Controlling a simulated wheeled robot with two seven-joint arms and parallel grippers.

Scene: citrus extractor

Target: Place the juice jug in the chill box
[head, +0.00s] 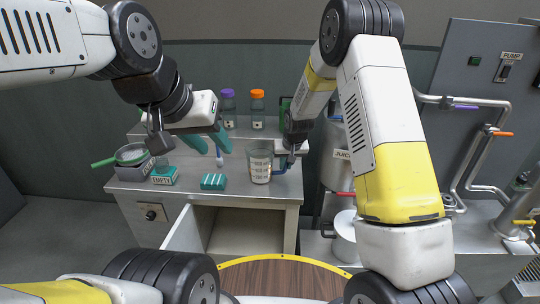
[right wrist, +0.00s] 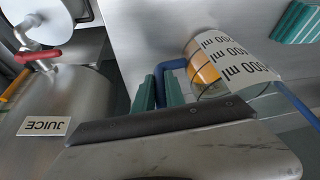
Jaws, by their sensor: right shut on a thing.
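The juice jug (head: 260,165) is a clear graduated vessel with a blue handle, at the counter's right front. In the right wrist view the jug (right wrist: 228,66) shows ml markings and an orange patch. My right gripper (head: 287,163) is shut on its blue handle, and its teal fingers (right wrist: 158,88) show on both sides of the handle. I cannot tell whether the jug touches the counter. The open compartment under the counter (head: 246,232), apparently the chill box, has its door (head: 180,232) swung out to the left. My left gripper (head: 208,141) is open and empty above the counter.
A teal ribbed block (head: 213,181), an EMPTY-labelled teal holder (head: 163,176) and a green-handled strainer (head: 131,155) are on the counter (head: 235,190). Purple-capped (head: 228,107) and orange-capped (head: 257,108) bottles stand behind. A JUICE-labelled steel tank (head: 335,165) and a white pot (head: 345,235) are right.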

